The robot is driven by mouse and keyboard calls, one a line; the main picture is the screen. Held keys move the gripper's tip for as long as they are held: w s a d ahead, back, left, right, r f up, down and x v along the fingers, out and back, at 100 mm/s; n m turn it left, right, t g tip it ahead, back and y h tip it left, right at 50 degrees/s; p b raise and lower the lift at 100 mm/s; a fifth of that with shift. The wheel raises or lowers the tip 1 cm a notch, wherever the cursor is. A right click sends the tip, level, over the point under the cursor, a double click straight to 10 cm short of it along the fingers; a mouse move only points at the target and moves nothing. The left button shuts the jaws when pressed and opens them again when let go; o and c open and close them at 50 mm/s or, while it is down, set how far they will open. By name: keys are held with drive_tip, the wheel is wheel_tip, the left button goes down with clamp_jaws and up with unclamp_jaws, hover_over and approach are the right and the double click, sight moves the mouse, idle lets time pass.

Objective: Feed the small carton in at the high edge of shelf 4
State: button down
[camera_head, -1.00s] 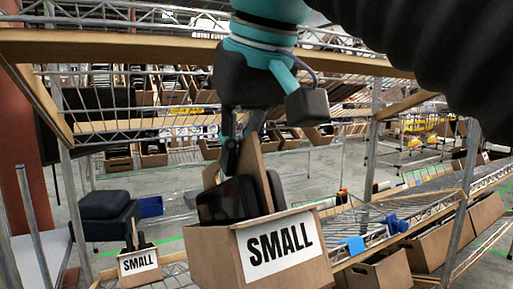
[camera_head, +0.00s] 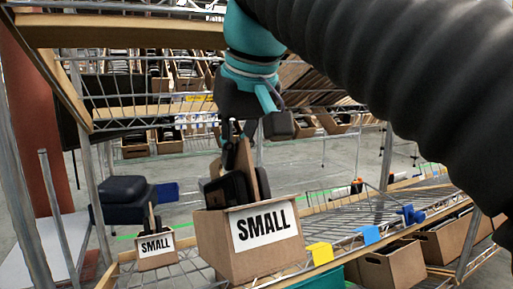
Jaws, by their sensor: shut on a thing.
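The carton marked SMALL (camera_head: 225,255) hangs in front of my arm, near the middle of the view, slightly tilted, with dark items inside. My gripper (camera_head: 236,150) is shut on the tall cardboard wall at the back of this carton. The carton is over or on a sloped wire shelf (camera_head: 345,228); I cannot tell whether it touches. A second carton marked SMALL (camera_head: 155,262) sits on the wire shelf to its left. No shelf number is readable.
Blue clips (camera_head: 410,214) and a yellow clip (camera_head: 320,253) sit on the shelf's front rail. Brown cartons (camera_head: 392,268) stand below at right. A wooden-edged shelf (camera_head: 110,36) is above.

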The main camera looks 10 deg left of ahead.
drive_tip(key=shift+w+a+f+b, duration=0.3)
drive_tip(key=shift+w+a+f, duration=2.25)
drive_tip(key=shift+w, duration=1.65)
drive_tip(key=shift+w+a+f+b, duration=0.25)
drive_tip(key=shift+w+a+f, duration=2.25)
drive_tip(key=shift+w, duration=1.65)
drive_tip(key=shift+s+d+f+b, duration=0.15)
drive_tip(key=shift+s+f+b, duration=0.1)
drive_tip(key=shift+f+b, duration=0.35)
drive_tip(key=shift+s+d+f+b, duration=0.1)
drive_tip(key=shift+s+f+b, duration=0.2)
drive_tip(key=shift+f+b, duration=0.3)
drive_tip(key=shift+s+d+f+b, duration=0.15)
drive_tip(key=shift+s+f+b, duration=0.1)
drive_tip(key=shift+f+b, duration=0.35)
drive_tip(key=shift+s+f, duration=0.1)
